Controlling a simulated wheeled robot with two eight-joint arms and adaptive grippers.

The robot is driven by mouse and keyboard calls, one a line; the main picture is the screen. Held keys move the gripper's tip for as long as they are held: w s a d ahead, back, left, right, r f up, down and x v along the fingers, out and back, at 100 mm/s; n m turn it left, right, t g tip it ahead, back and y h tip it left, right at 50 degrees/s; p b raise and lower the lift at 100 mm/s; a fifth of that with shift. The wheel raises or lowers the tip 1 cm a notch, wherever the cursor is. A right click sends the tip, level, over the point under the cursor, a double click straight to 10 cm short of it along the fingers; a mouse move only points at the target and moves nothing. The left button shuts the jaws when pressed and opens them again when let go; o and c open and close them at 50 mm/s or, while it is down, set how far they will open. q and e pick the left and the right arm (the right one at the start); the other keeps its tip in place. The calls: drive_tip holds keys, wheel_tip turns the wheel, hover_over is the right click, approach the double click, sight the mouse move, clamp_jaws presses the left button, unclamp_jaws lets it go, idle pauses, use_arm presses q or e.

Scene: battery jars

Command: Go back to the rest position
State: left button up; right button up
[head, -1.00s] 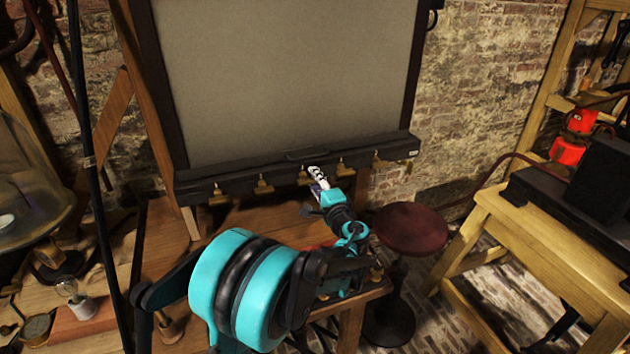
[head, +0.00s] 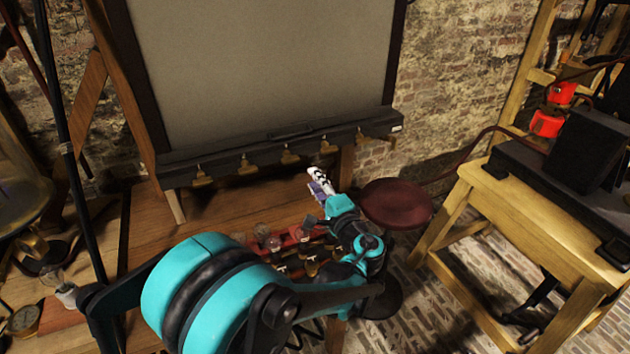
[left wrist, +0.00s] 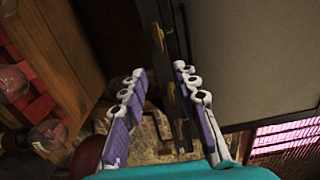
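My left gripper (head: 321,183) is in the middle of the head view, in front of the dark lower rail of the board and above the wooden bench. In the left wrist view its two purple-padded fingers (left wrist: 158,100) stand apart with nothing between them. The board's rail with brass hooks (left wrist: 170,75) shows just beyond the fingertips there. My right gripper does not show in either view.
The grey board (head: 270,60) stands behind the bench (head: 150,225). On the bench, glass jars in a red holder (head: 300,234) sit beneath my left arm. A round dark red stool (head: 396,203) and a yellow wooden table (head: 510,220) stand at the right.

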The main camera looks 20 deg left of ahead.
use_arm(q)
drive_tip(key=s+f+n+g+h, duration=0.4)
drive_tip(key=s+f+h, duration=0.15)
drive_tip(key=s, duration=0.45)
drive_tip(key=s+d+f+n+h, duration=0.4)
drive_tip(key=s+d+h, duration=0.4)
drive_tip(key=s+d, duration=0.3)
drive_tip(key=shift+s+f+g, duration=0.3)
drive_tip(key=shift+s+f, duration=0.4)
drive_tip(key=shift+s, duration=0.3)
drive_tip(key=shift+w+a, duration=0.1)
